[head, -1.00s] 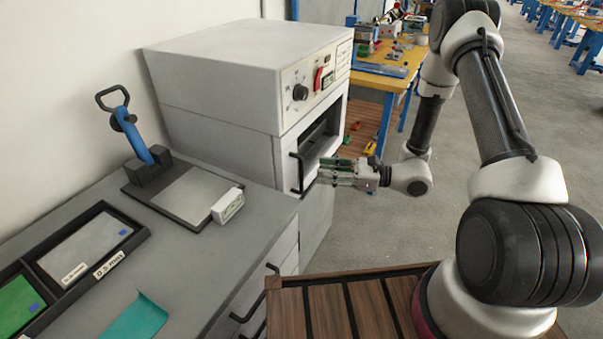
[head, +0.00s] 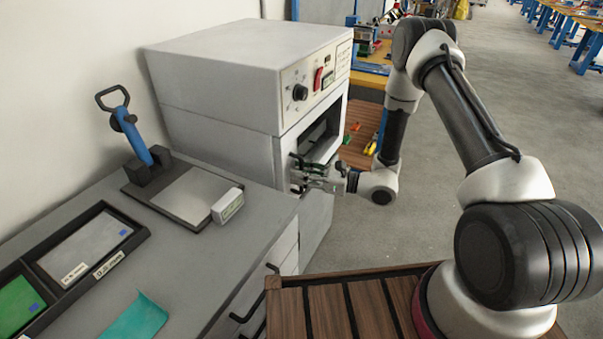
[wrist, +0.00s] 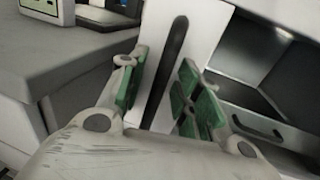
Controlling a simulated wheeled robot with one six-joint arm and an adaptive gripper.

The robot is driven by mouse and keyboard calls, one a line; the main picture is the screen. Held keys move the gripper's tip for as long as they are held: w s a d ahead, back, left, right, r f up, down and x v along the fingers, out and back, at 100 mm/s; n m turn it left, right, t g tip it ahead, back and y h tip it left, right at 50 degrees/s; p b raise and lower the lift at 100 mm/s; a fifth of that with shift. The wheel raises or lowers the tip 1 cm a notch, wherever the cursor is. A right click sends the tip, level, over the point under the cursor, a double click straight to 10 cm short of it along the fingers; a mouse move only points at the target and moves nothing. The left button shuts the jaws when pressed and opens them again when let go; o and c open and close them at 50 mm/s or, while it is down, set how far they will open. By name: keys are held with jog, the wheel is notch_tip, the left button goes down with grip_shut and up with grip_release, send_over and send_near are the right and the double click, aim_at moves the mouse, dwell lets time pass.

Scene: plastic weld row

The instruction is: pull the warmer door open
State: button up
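The warmer (head: 215,95) is a white cabinet with a control panel, standing behind the bench. Its white door panel shows in the wrist view (wrist: 205,38) with a long black bar handle (wrist: 173,55). A dark opening (wrist: 262,65) shows to the right of the panel. In the head view my gripper (head: 308,176) is at the handle on the warmer front and partly hides it. In the wrist view my gripper (wrist: 163,75) is open, with its green finger pads on either side of the handle. Gaps show between pads and bar.
A grey bench (head: 190,258) stands left, with a blue-handled press (head: 131,138), a small white box (head: 228,205) and a black tray (head: 138,238). A slatted wooden surface (head: 335,312) is in front. Clear floor (head: 450,210) lies to the right.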

grip_shut()
